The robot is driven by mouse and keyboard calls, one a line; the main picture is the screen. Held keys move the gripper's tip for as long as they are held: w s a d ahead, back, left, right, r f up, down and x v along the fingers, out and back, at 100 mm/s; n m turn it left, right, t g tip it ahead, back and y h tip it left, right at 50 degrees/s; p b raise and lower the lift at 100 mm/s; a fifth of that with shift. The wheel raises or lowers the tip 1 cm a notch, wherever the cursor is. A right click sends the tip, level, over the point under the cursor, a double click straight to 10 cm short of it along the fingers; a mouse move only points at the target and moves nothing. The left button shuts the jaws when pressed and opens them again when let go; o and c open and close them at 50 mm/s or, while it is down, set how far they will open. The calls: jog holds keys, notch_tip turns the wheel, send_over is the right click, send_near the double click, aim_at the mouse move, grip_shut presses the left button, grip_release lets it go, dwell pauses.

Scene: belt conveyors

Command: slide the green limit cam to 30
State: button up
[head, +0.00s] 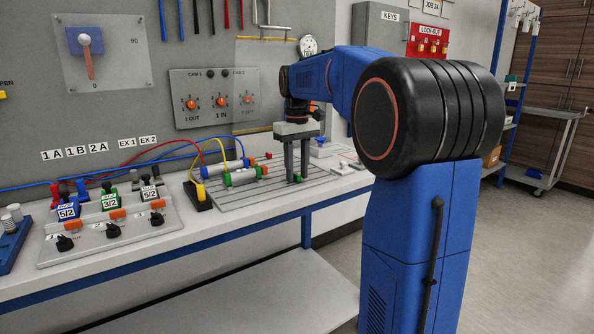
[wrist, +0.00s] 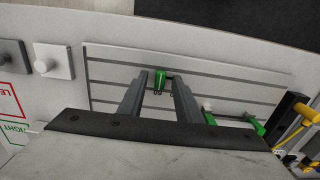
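A small green block (wrist: 162,77), which looks like the limit cam, sits on the grey slotted plate (wrist: 110,68) in the wrist view. It appears between the tips of my gripper (wrist: 160,83), with a gap to each finger. My gripper (head: 296,176) is open and points down over the slotted plate (head: 335,178) in the head view. I cannot tell whether the fingertips reach down beside the block. No scale or number 30 can be read in either view.
Coloured hoses arc there. A valve panel (head: 110,230) is further left.

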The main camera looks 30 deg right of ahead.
aim_at(287, 184)
grip_shut()
jog(key=shift+a, duration=1.65)
grip_release()
jog(key=shift+a, duration=0.15)
jog(key=shift+r, duration=0.1)
